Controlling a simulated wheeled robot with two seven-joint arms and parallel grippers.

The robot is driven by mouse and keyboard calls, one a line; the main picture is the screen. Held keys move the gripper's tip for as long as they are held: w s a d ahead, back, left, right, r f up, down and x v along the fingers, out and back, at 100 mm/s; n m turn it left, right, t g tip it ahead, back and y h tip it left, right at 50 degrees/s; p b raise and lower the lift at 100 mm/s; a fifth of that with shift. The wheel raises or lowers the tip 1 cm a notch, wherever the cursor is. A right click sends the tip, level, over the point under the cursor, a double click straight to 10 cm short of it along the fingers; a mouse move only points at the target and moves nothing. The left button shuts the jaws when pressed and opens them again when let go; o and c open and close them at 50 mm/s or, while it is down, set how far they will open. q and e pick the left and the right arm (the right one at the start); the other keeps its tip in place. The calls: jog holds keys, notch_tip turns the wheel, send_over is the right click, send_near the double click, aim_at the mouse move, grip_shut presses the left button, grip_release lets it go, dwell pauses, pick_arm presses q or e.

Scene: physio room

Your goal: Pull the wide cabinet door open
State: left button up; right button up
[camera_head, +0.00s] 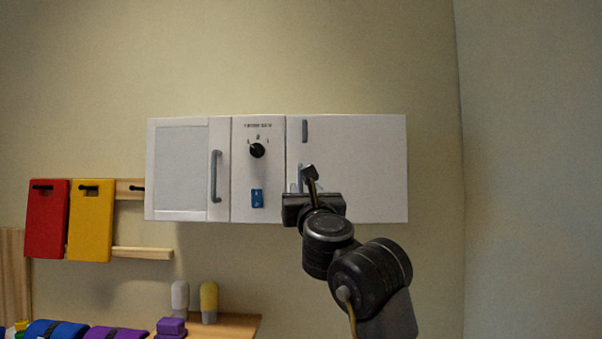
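The white wall cabinet has a wide plain door (365,165) on its right side, and it looks shut and flush with the front. A short grey upright piece (305,131), seemingly part of its handle, shows near the door's upper left edge. I cannot tell whether the fingers touch or hold anything.
Left of the wide door are a panel with a black knob (257,150) and blue switch (257,198), then a narrower framed door (181,168) with a grey handle. Red (46,218) and yellow (90,221) boards hang left. A wooden shelf (235,327) stands below.

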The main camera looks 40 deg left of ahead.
aim_at(300, 178)
pick_arm(q)
jog(key=p+x, duration=0.3)
jog(key=x, duration=0.4)
jog(key=shift+w+a+r+p, duration=0.15)
jog(key=shift+w+a+p, duration=0.15)
jog(key=shift+p, duration=0.1)
grip_shut()
